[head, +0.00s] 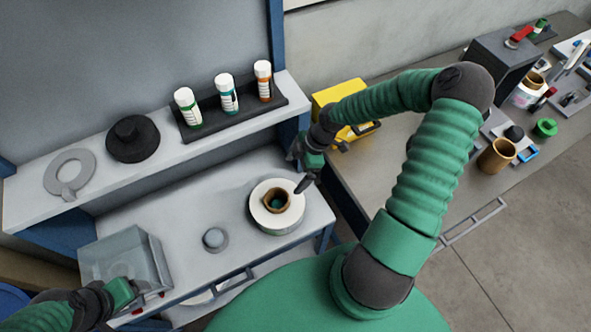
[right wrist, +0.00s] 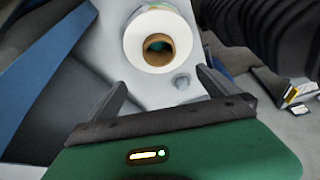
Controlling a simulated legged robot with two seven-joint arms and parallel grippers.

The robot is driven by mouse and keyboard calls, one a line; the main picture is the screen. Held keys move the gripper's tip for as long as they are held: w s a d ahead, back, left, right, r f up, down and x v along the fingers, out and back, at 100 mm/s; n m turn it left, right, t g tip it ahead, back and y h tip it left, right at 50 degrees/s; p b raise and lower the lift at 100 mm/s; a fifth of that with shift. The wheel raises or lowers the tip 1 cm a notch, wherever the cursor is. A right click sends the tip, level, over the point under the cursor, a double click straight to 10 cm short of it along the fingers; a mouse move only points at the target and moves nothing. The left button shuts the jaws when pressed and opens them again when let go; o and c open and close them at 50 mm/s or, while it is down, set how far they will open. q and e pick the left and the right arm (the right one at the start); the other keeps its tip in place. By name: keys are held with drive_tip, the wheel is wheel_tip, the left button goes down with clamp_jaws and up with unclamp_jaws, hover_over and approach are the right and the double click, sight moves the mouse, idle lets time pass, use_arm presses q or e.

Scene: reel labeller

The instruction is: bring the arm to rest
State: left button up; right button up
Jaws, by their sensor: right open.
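My right arm, green and dark grey, arches over the bench on the right in the head view. Its gripper (head: 306,176) is open and empty, just right of a white label reel (head: 262,215) with a brown core. In the right wrist view, the two fingers (right wrist: 160,95) stand apart, and the reel (right wrist: 133,40) lies beyond them, not between them. My left gripper (head: 118,296) is at the lower left of the head view, beside a clear box (head: 112,258). Whether its fingers are open or shut does not show.
A shelf (head: 215,150) holds several labelled tubes in a dark rack (head: 239,109), a black disc (head: 133,143) and a grey ring (head: 69,176). A grey knob (head: 215,238) is on the bench. A yellow box (head: 338,98) stands behind my right arm. A side table at right is cluttered.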

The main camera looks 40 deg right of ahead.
idle(0.4)
drive_tip(key=s+a+r+m+h+b, duration=0.2)
drive_tip(key=s+a+r+m+b, duration=0.1)
drive_tip(key=a+m, duration=0.3)
drive_tip(key=s+a+r+m+h+b, duration=0.1)
drive_tip(key=s+a+r+m+b, duration=0.2)
drive_tip(key=a+m, duration=0.3)
drive_tip(key=shift+a+t+h, duration=0.3)
drive_tip(key=shift+a+h, duration=0.1)
drive_tip(key=shift+a, duration=0.05)
idle(0.4)
drive_tip(key=shift+a+r, duration=0.15)
drive_tip(key=shift+a, duration=0.15)
